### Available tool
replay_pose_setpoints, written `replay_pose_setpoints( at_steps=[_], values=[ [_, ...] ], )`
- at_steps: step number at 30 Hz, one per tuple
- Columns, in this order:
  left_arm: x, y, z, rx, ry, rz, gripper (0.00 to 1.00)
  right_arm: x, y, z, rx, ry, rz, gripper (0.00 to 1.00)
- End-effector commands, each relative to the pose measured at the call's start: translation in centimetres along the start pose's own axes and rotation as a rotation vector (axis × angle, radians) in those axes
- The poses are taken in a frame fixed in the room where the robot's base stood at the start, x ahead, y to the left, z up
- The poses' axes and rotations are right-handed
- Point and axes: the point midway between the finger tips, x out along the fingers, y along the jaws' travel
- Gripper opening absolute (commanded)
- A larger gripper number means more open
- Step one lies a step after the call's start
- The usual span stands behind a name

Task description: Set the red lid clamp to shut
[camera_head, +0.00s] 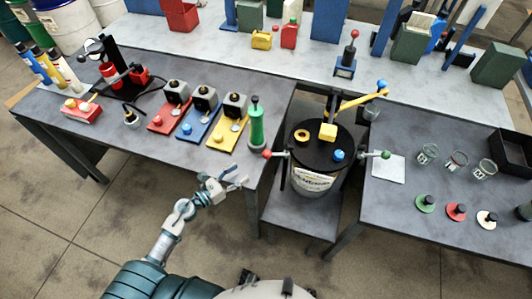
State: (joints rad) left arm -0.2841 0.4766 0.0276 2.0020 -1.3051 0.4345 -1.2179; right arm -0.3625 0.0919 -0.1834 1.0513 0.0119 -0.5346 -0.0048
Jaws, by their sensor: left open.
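The red lid clamp (268,154) is a short lever with a red ball on the left side of a white pail (314,181). Its lever points out to the left, away from the pail's black lid (313,148). A matching green-knobbed clamp (385,155) points out to the right. My left gripper (241,178) is open and empty, in front of the table edge. It is lower left of the red clamp and apart from it. My right gripper is not in view.
The pail stands on a low shelf between the left table (62,113) and the right table (430,240). A green bottle (256,128) stands near the left table's edge, close to the red clamp. A yellow lever (358,101) rises behind the lid. The floor in front is clear.

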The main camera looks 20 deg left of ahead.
Motion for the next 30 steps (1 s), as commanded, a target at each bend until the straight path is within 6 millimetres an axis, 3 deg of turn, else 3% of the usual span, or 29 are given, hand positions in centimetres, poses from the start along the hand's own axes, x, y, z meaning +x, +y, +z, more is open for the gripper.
replay_pose_setpoints(
  at_steps=[9, 15, 21, 30],
  values=[
    [7.7, 0.2, 0.4, -0.005, -0.006, 0.0, 0.63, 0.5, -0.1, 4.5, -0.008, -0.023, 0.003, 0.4],
    [11.3, 0.2, 0.2, -0.006, -0.005, 0.001, 0.63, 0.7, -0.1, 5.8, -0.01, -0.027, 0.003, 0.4],
    [12.9, 0.1, 0.1, -0.006, -0.004, 0.0, 0.63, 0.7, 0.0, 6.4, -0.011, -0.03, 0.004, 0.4],
    [13.1, 0.1, 0.1, -0.006, -0.003, 0.0, 0.63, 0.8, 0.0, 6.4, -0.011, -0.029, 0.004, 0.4]
  ],
)
